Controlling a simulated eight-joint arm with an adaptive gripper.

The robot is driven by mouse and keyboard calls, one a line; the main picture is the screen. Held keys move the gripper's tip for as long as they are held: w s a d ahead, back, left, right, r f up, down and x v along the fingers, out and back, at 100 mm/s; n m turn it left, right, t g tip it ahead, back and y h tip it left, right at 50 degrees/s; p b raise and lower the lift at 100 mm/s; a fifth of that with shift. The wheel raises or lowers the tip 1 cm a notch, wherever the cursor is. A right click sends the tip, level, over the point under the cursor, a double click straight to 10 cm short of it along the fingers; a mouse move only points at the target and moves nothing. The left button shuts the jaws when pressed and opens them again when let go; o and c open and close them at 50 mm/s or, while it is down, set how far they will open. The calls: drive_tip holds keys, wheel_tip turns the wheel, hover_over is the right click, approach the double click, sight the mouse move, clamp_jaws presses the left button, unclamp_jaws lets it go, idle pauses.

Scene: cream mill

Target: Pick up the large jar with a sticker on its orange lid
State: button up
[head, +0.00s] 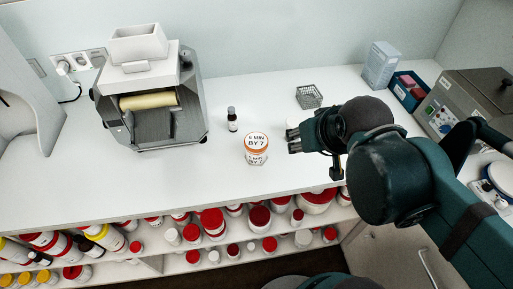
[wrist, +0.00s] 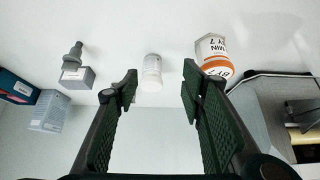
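The large jar (head: 256,157) stands upright on the white counter, left of my gripper. A white sticker with black print covers the top of its orange lid. In the wrist view the jar (wrist: 210,47) shows at upper right, outside and beyond the right finger, with the orange lid towards me. My gripper (head: 293,142) is open and empty, to the right of the jar and apart from it. In the wrist view the two fingers of my gripper (wrist: 160,82) are spread wide. A white jar (wrist: 152,72) shows between and beyond the fingertips; my gripper partly hides it in the head view.
A small dark bottle (head: 232,120) stands behind and left of the large jar. A mill with a roller (head: 155,100) stands at left. Shelves of jars (head: 211,220) lie below the counter. Bare counter lies left of the large jar.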

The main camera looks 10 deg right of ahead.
idle(0.3)
drive_tip(key=o, duration=0.6)
drive_tip(key=n+g+p, duration=0.6)
drive_tip(key=n+p, duration=0.7)
drive_tip(key=n, duration=0.5)
hover_over(255, 140)
drive_tip(key=d, duration=0.2)
drive_tip(key=shift+s+d+f, duration=0.1)
drive_tip(key=shift+d+f, duration=0.05)
drive_tip(key=shift+f, duration=0.55)
drive_tip(key=n+p, duration=0.1)
drive_tip(key=a+f+n+p, duration=0.1)
drive_tip(key=shift+a+n+g, duration=0.25)
drive_tip(key=shift+n+g, duration=0.05)
drive_tip(key=shift+g, duration=0.1)
drive_tip(key=shift+a+f+n+p, duration=0.4)
drive_tip(key=shift+f+n, duration=0.15)
drive_tip(key=shift+n, duration=0.15)
